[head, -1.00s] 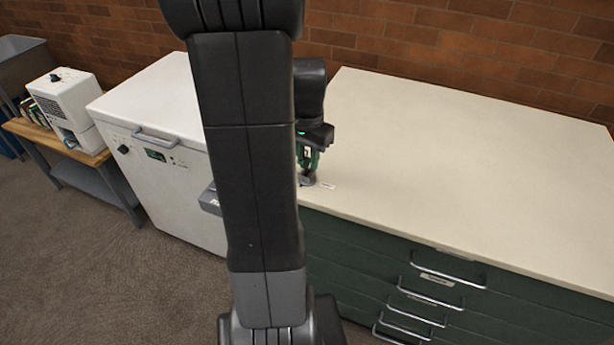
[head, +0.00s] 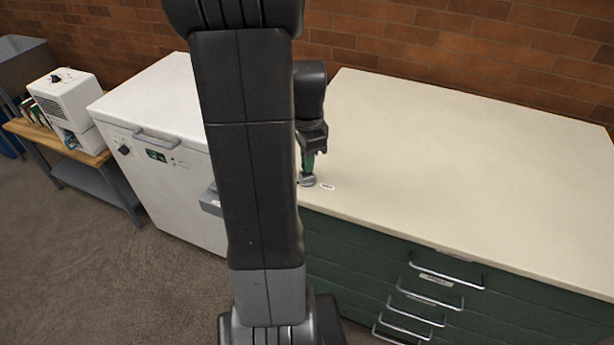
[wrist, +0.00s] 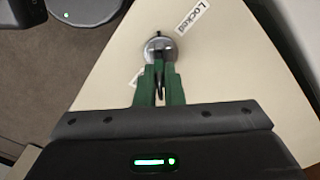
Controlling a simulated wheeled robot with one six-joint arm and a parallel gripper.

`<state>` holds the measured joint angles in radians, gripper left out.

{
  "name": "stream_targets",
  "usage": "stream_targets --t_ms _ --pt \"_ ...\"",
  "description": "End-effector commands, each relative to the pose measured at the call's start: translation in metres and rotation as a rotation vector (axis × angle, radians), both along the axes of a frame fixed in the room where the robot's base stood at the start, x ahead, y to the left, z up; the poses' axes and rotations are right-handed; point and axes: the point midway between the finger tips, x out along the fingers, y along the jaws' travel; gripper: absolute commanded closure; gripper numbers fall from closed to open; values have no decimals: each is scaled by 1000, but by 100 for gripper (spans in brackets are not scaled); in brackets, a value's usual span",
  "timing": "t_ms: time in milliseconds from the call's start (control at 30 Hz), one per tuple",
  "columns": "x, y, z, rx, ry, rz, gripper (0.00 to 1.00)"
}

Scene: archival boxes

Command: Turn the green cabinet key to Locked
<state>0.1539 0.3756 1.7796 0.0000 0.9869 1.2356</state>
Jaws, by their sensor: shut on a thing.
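My gripper (head: 308,162) points down at the near left corner of the green cabinet's pale top. In the wrist view its green fingers (wrist: 159,76) are shut on the key (wrist: 159,66), a thin dark piece mostly hidden between them. The key stands at the round silver lock (wrist: 158,49), which also shows in the head view (head: 307,182). A dark mark sits on the lock's far rim. The "Locked" label (wrist: 193,17) lies up and right of the lock. A second label (wrist: 137,78) is partly hidden behind the left finger, its words unreadable.
The cabinet top (head: 450,150) is otherwise clear. Drawer handles (head: 447,270) stick out from the green front. A white chest unit (head: 155,140) stands to the left, with a white machine (head: 65,100) on a low bench. My arm hides part of the scene.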

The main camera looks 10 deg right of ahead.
Motion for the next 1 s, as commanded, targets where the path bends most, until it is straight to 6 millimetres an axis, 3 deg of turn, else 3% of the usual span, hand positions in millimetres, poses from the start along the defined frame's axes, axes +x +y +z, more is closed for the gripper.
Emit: stream_targets --t_ms 267,700,1000 --pt "0 0 0 0 1 -23 100" --pt "0 1 0 0 0 -498 100" --pt "0 1 0 0 0 -599 100"
